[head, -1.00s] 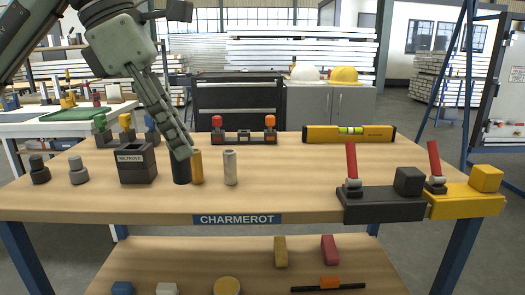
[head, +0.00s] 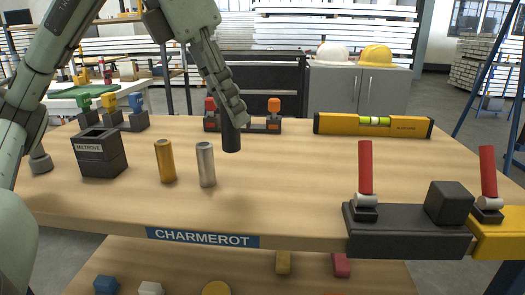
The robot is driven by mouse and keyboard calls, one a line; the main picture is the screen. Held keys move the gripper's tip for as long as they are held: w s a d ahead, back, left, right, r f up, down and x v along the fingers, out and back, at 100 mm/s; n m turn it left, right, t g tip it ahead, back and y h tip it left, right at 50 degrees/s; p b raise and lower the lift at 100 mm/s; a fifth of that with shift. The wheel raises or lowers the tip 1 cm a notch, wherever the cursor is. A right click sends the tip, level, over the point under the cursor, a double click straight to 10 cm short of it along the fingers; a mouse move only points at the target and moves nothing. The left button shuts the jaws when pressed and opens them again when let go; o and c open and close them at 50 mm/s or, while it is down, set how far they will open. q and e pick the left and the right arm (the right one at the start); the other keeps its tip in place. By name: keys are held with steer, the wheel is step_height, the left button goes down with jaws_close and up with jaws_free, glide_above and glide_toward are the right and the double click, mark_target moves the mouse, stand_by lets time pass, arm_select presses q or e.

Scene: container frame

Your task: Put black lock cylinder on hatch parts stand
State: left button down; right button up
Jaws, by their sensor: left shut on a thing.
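The black lock cylinder (head: 231,138) is in my left gripper (head: 233,112), whose fingers are shut on its upper end. It hangs upright above the table, with a faint shadow below it. Behind it is a low dark stand (head: 245,127) with a red part at its left end and an orange part at its right. A second dark stand (head: 122,124) with green, yellow and blue parts is at the back left. No label shows which is the hatch parts stand. The held cylinder and fingers hide part of the red-and-orange stand. My right gripper is not in view.
A gold cylinder (head: 165,161) and a silver cylinder (head: 206,164) stand in front. A dark box (head: 100,158) is left of them. A yellow level (head: 373,125) lies at the back right. Red-handled clamp blocks (head: 408,231) are front right. The table's centre right is clear.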

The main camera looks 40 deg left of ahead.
arm_select(q)
steer(key=w+f, duration=0.1)
steer(key=f, duration=0.1)
steer(key=w+d+f, duration=0.1)
steer(key=w+f, duration=0.1)
steer(key=w+d+f, duration=0.1)
steer(key=w+f, duration=0.1)
steer(key=f, duration=0.1)
steer(key=shift+w+d+b, duration=0.1)
steer(key=shift+d+b, duration=0.15)
steer(key=shift+b, duration=0.1)
steer(key=shift+f, duration=0.15)
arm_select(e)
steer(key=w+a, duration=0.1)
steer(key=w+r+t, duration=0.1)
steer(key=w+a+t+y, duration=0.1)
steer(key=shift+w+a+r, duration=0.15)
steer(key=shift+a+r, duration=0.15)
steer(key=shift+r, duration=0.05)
arm_select(q)
steer(key=shift+f, duration=0.1)
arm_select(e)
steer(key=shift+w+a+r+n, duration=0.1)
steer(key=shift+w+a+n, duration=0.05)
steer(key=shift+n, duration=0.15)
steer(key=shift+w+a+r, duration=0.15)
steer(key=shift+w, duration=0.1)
